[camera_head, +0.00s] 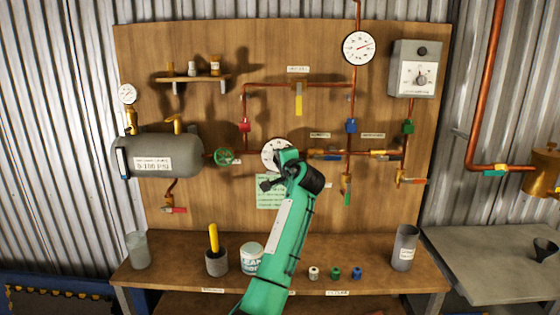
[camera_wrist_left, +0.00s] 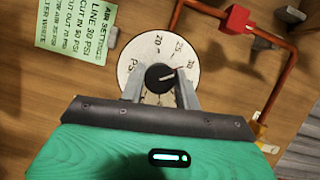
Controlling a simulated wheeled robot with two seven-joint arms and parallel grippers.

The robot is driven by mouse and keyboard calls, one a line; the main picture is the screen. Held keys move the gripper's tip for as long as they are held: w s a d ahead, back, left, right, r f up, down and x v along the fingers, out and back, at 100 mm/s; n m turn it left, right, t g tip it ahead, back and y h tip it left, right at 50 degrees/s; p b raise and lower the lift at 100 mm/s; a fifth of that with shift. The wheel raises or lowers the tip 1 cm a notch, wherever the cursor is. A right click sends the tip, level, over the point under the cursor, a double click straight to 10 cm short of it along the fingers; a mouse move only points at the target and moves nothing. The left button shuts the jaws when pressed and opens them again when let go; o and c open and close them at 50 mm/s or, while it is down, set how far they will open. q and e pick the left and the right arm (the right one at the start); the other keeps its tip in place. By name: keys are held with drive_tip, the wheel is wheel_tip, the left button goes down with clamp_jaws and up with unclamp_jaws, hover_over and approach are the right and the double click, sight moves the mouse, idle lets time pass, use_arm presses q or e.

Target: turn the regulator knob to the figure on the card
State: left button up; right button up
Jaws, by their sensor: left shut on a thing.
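The regulator's white dial (camera_head: 270,150) is on the board, partly hidden by my left arm. In the left wrist view the dial (camera_wrist_left: 128,72) shows 20, 25, 30 and PSI. My left gripper (camera_wrist_left: 159,88) is shut on the black knob (camera_wrist_left: 158,76) at its centre, one finger on each side. A thin reddish mark on the knob points right, roughly toward 30; the exact figure is hard to tell. The pale green card (camera_wrist_left: 75,30) reads "LINE 30 PSI" near its top. In the head view the card (camera_head: 264,196) is partly behind my arm. My right gripper is not in view.
Copper pipes with coloured valves surround the dial; a red fitting (camera_wrist_left: 237,19) is close by. A grey tank (camera_head: 165,155) is at the left. The bench (camera_head: 190,275) below holds a white tub (camera_head: 251,258), cups and small coloured parts.

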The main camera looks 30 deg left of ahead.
use_arm(q)
drive_tip(key=shift+f, duration=0.1)
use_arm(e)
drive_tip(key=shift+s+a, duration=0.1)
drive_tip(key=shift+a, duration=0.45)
use_arm(q)
drive_tip(key=o, duration=1)
drive_tip(key=shift+c, duration=0.2)
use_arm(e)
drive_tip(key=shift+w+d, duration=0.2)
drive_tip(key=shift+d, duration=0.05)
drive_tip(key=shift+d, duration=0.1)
use_arm(q)
drive_tip(key=b+v, duration=0.3)
drive_tip(key=v, duration=1)
drive_tip(key=shift+s+d, duration=0.2)
drive_tip(key=shift+d, duration=0.1)
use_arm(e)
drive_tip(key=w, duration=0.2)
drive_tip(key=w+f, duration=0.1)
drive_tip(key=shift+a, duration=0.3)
